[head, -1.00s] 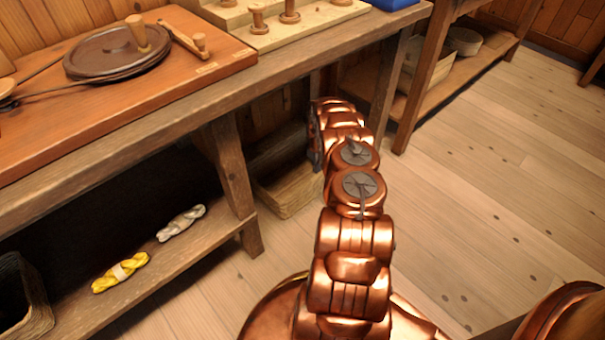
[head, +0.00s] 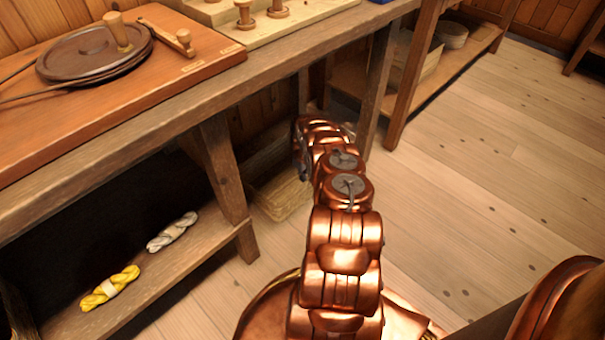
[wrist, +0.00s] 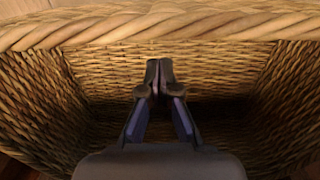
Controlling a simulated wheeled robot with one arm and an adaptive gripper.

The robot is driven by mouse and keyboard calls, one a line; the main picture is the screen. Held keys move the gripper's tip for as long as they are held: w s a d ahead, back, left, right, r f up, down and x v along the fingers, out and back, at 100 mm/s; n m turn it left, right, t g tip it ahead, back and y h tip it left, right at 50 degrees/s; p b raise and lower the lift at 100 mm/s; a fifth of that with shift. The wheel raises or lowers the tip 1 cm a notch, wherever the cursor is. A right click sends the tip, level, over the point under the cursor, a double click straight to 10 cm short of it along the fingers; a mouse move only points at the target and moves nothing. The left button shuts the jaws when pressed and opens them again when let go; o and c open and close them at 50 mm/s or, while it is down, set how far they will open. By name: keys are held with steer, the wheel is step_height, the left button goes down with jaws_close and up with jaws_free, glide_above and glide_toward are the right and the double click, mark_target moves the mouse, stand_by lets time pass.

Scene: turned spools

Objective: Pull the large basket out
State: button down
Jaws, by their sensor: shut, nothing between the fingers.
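The large basket (head: 282,200) is a woven, straw-coloured basket on the floor under the workbench, partly hidden by my arm in the head view. In the wrist view its thick braided rim (wrist: 200,25) crosses the top, with woven walls below and at both sides. My gripper (wrist: 160,68) is shut and empty, its fingertips below that rim in front of the woven wall. It appears to be inside the basket; I cannot tell whether the fingertips touch the wall. In the head view my arm hides the fingers.
The workbench (head: 130,140) and its leg (head: 222,165) stand close to the left of my arm. Yellow yarn (head: 110,287) and grey yarn (head: 172,231) lie on its low shelf. Another bench with baskets stands at the back. The floor (head: 480,190) to the right is clear.

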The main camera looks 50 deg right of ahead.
mark_target(310, 184)
steer(key=shift+f, duration=0.95)
steer(key=shift+s+r+b, duration=0.15)
steer(key=shift+s+b, duration=0.2)
steer(key=shift+s, duration=0.2)
steer(key=shift+s+b, duration=0.4)
steer(key=shift+s, duration=1.05)
steer(key=shift+s+a, duration=0.1)
